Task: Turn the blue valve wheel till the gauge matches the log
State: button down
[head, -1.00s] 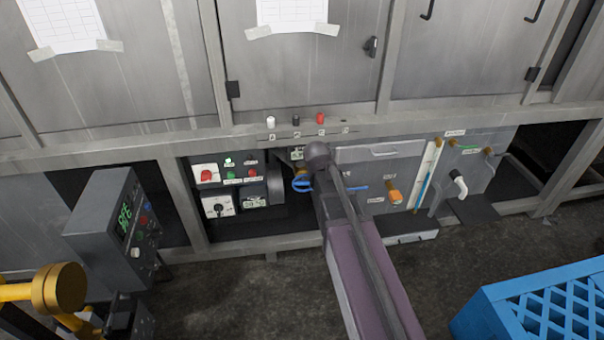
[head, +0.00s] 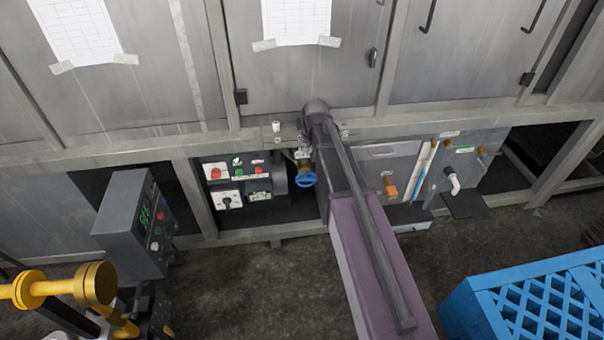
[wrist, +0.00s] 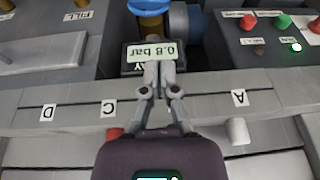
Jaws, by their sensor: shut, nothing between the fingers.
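The blue valve wheel (head: 306,180) sits on a brass stem under the bench rail, just left of my arm. In the wrist view, part of the blue wheel (wrist: 148,5) shows at the top edge. My gripper (wrist: 162,66) is shut and empty, with its fingertips in front of the lower edge of a small plate (wrist: 165,52) reading 0.8 bar, upside down there. The fingertips appear apart from the wheel; whether they touch the plate I cannot tell. Log sheets (head: 297,22) (head: 78,32) are taped to the doors; their writing is too small to read.
A rail (wrist: 70,116) with labels A, C and D carries a white knob (wrist: 238,131) and a red knob (wrist: 115,134). A switch panel (head: 236,168) is left of the wheel. A grey console (head: 128,222) stands at left and a blue crate (head: 470,300) at lower right.

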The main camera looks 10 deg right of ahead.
aim_at(301, 178)
jog(key=shift+f, duration=0.25)
jog(key=b+x, duration=1.9)
jog(key=shift+f, duration=0.3)
dwell(0.7)
jog(key=shift+d, duration=0.1)
dwell(0.3)
